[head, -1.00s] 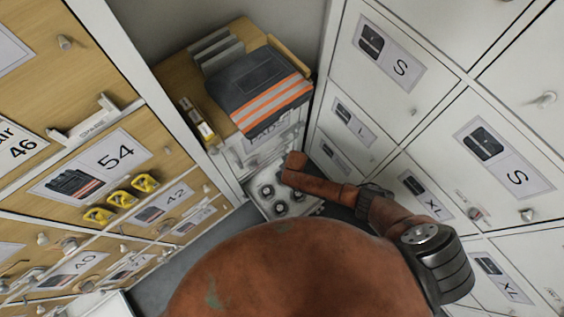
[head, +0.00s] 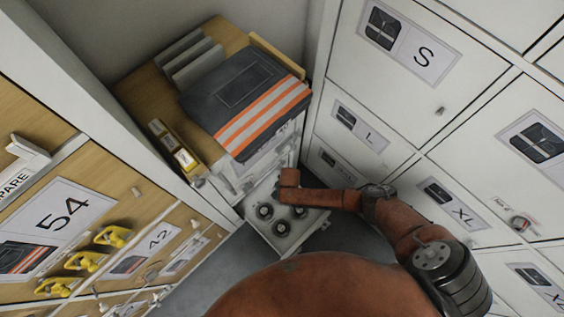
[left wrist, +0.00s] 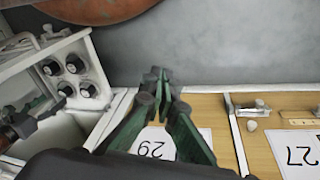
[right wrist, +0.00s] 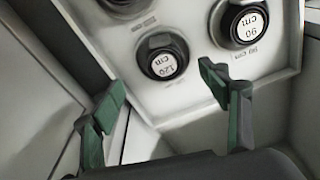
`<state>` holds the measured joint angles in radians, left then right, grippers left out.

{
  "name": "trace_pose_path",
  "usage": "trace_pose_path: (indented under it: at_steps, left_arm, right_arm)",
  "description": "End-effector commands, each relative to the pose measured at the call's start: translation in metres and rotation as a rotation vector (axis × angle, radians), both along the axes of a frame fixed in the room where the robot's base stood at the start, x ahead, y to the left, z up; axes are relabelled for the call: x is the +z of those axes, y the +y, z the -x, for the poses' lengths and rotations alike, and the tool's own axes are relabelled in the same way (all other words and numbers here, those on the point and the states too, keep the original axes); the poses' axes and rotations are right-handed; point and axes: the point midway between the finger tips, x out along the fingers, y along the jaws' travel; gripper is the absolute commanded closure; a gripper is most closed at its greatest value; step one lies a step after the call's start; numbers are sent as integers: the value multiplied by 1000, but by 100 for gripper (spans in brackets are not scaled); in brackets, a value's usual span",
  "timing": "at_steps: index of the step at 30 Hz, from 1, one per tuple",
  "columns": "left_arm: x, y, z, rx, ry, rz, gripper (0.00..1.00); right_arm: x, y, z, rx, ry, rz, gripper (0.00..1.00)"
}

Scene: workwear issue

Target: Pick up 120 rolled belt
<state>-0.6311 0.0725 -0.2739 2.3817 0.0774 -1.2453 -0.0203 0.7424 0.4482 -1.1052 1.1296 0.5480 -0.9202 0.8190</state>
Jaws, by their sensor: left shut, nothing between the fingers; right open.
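The 120 rolled belt (right wrist: 162,62) is a dark coil with a white "120 cm" label, upside down in the right wrist view. It sits in a round hole of a pale drawer tray (right wrist: 190,95). My right gripper (right wrist: 162,82) is open and empty, its green fingertips spread on either side of the belt's near edge, apart from it. In the head view the drawer tray (head: 283,241) stands below my right arm; I cannot read its labels there. My left gripper (left wrist: 160,78) is shut and empty, in front of wooden drawer fronts.
A 90 cm belt (right wrist: 243,22) sits right of the 120 belt. Folded dark workwear with orange stripes (head: 247,95) lies on the cabinet above the drawer. White lockers (head: 347,125) stand close on the right; wooden drawers with yellow items (head: 85,261) stand on the left.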

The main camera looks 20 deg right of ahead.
Motion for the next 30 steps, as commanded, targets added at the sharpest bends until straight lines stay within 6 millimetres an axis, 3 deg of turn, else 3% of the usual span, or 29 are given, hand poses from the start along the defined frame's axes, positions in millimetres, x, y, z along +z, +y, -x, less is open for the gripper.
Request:
trace_pose_path:
  at_steps: [15, 27, 30]
  left_arm:
    - [-58, -39, -47, 33, -233, 111, 100]
    - [-60, -44, -56, 43, -277, 127, 100]
    - [-60, -44, -56, 43, -277, 127, 100]
  right_arm:
    - [-48, 7, -1, 2, 2, 2, 31]
    - [-51, 7, -3, 2, -2, 0, 31]
    - [-51, 7, -3, 2, -2, 0, 37]
